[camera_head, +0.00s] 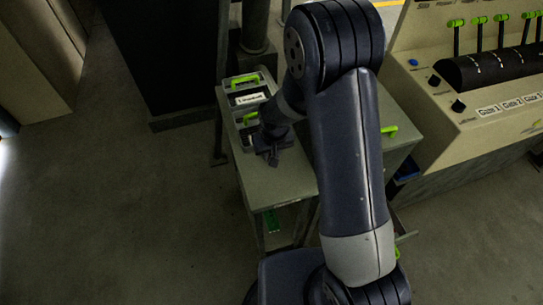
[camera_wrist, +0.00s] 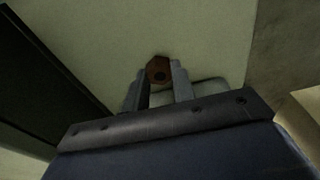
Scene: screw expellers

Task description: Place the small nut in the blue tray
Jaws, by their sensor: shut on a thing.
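The small nut (camera_wrist: 158,70) is a brown hexagonal piece with a dark hole, between my fingertips in the wrist view. My gripper (camera_wrist: 160,80) is shut on it, above a pale flat surface. In the head view my gripper (camera_head: 272,158) is over the grey cart top, just in front of the grey case, and the nut cannot be made out there. A small dark-blue piece (camera_head: 406,169) shows low at the right side of the cart; I cannot tell whether it is the blue tray.
A grey cart (camera_head: 272,187) carries a labelled case (camera_head: 236,83) with green handles at its back left. A beige control console (camera_head: 480,85) with green-topped levers stands to the right. My arm covers much of the cart. The floor at left is clear.

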